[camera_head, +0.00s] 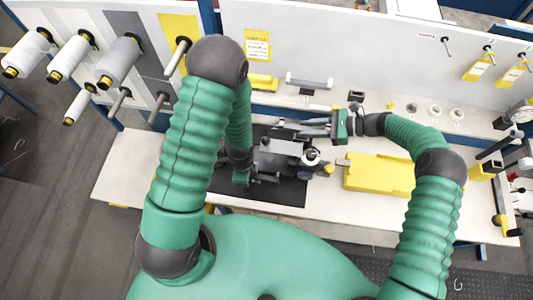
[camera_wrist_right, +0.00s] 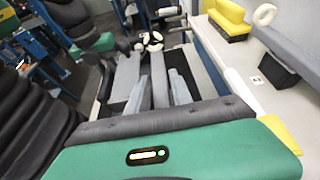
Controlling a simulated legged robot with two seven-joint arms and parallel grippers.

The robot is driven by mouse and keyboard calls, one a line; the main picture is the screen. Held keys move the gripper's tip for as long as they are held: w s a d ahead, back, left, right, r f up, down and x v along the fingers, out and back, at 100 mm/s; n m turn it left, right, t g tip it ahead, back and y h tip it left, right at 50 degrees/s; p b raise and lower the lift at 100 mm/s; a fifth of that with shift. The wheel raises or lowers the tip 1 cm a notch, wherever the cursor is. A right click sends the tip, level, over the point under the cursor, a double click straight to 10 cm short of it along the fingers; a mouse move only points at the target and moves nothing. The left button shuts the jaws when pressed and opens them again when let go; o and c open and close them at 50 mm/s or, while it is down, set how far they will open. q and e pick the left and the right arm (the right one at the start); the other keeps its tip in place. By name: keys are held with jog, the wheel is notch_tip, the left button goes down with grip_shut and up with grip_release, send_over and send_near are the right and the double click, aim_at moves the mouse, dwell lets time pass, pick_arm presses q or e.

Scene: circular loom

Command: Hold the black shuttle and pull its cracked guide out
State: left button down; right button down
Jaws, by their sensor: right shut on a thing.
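The black shuttle (camera_head: 283,160) lies on a dark mat (camera_head: 285,193) in the head view, with a white ring (camera_head: 312,156) and a yellow tip at its right end. My left gripper (camera_head: 252,165) is at the shuttle's left end; my own arm hides most of it and its fingers cannot be made out. My right gripper (camera_head: 290,128) reaches leftward over the shuttle's far side. In the right wrist view its fingers (camera_wrist_right: 160,90) close on a thin grey strip, which appears to be the cracked guide (camera_wrist_right: 160,80). I cannot make out a crack.
A yellow block (camera_head: 378,174) lies on the white table right of the shuttle. A grey bar (camera_head: 309,82), a small yellow piece (camera_head: 263,82) and several small parts stand along the back panel. Thread spools (camera_head: 120,60) hang on pegs at left. The table's front left is clear.

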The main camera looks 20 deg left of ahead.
aim_at(308, 129)
jog(key=shift+r, duration=1)
jog(key=shift+r, duration=2.5)
pick_arm(q)
jog(key=c, duration=1.2)
grip_release()
jog(key=shift+o, duration=0.2)
jog(key=shift+r, duration=0.1)
